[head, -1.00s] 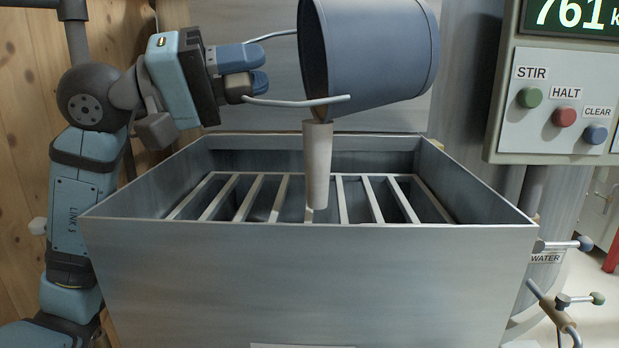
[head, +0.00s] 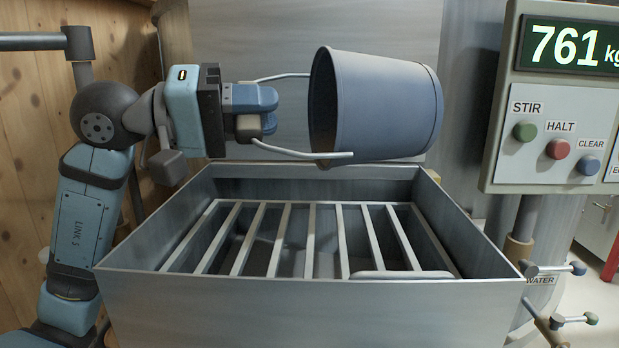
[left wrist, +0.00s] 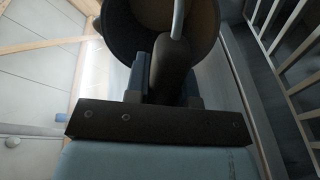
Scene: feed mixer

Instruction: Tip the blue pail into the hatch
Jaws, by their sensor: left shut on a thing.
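The blue pail (head: 385,108) hangs in the air over the hatch (head: 300,305), an open metal box with a grating (head: 310,240) across it. The pail lies on its side, its dark mouth facing left and its base right. A small brownish patch shows at its lower lip; no stream falls from it. My left gripper (head: 262,110) is shut on the pail's handle, left of the mouth. In the left wrist view the pail (left wrist: 125,35) shows its shaded, brownish inside beyond the dark handle grip (left wrist: 172,65). My right gripper is out of view.
A control panel (head: 560,95) stands at the right, its display reading 761 kg, with STIR, HALT and CLEAR buttons. Water valves (head: 555,270) stick out below it. A metal back wall (head: 315,30) rises behind the hatch. A wooden wall (head: 30,150) is at the left.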

